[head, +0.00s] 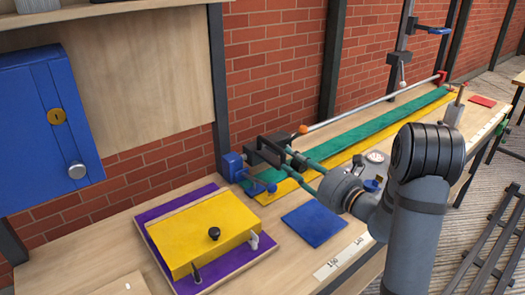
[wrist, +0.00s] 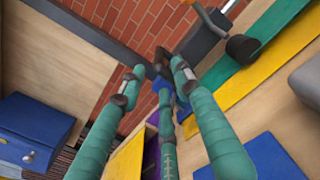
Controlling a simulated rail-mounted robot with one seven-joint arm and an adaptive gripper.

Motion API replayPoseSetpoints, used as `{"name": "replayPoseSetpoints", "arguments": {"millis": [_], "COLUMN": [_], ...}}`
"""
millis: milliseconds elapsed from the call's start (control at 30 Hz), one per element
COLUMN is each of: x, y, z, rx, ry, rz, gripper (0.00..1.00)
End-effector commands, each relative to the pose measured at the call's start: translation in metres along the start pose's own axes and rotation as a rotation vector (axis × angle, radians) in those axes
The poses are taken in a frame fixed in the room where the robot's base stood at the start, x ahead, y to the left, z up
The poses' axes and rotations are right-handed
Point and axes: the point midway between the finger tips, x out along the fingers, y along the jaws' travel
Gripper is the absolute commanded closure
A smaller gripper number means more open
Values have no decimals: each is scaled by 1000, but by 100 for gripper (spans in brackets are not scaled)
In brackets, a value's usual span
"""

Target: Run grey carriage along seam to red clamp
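A dark grey block (head: 268,151), which I take as the grey carriage, sits at the near end of the green strip (head: 350,128) and yellow strip (head: 350,152). The seam runs between these strips. A blue clamp (head: 232,166) is beside the block. The red clamp (head: 441,77) is at the far end. My gripper (head: 284,166) has green fingers reaching toward the block from the right. In the wrist view my gripper (wrist: 154,82) has its fingers apart, with blue between the tips. I see no firm hold. Fingers partly hide the block and near strip end.
A silver rod (head: 370,104) with an orange end runs beside the strips. A yellow box (head: 205,232) on a purple mat stands at front left. A blue pad (head: 314,224) lies flat on the bench. A round dial (head: 375,156) and grey block (head: 453,113) stand right of the strips.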

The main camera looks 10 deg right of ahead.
Motion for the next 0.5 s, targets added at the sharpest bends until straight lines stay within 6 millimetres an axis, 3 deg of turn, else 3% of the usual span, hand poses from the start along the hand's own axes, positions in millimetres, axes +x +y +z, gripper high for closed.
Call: {"name": "replayPoseSetpoints", "arguments": {"millis": [200,500], "x": [23,80], "y": [4,3], "z": [6,2], "rx": [3,-5], "ry": [4,2], "rz": [3,6], "gripper": [67,67]}}
